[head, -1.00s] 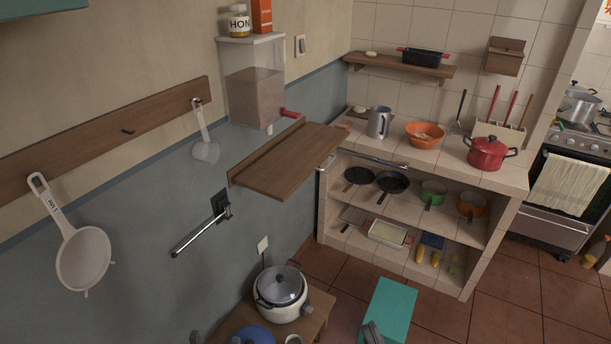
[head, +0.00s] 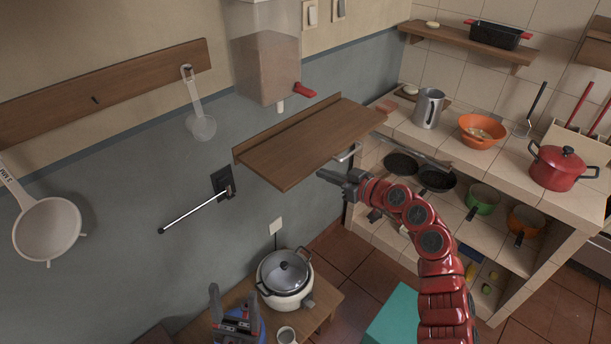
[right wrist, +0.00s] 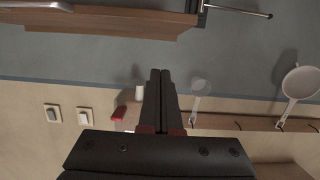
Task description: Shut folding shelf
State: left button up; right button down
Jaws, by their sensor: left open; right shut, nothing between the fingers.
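The folding shelf (head: 310,142) is a brown wooden board on the grey-blue wall. It sticks out roughly level, with a raised strip along its wall side and a metal handle (head: 347,153) at its right end. In the right wrist view the shelf (right wrist: 110,24) crosses the top left. My right gripper (head: 324,176) is shut and empty, just below and in front of the shelf's front edge in the head view; contact cannot be told. Its closed fingers also show in the right wrist view (right wrist: 161,75). My left gripper (head: 226,304) is open and empty at the bottom, well below the shelf.
A black wall bracket with a metal bar (head: 196,212) sticks out left of the shelf. A dispenser with a red lever (head: 268,60) hangs above. A white cooker (head: 285,290) stands on a low table below. The tiled counter (head: 470,165) is to the right.

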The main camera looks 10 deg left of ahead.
send_over(304, 178)
jog(key=s, duration=0.3)
notch_tip(304, 178, down, 2)
jog(key=f, duration=0.3)
jog(key=shift+s+d, duration=0.2)
jog(key=shift+d, duration=0.05)
jog(key=shift+f, duration=0.65)
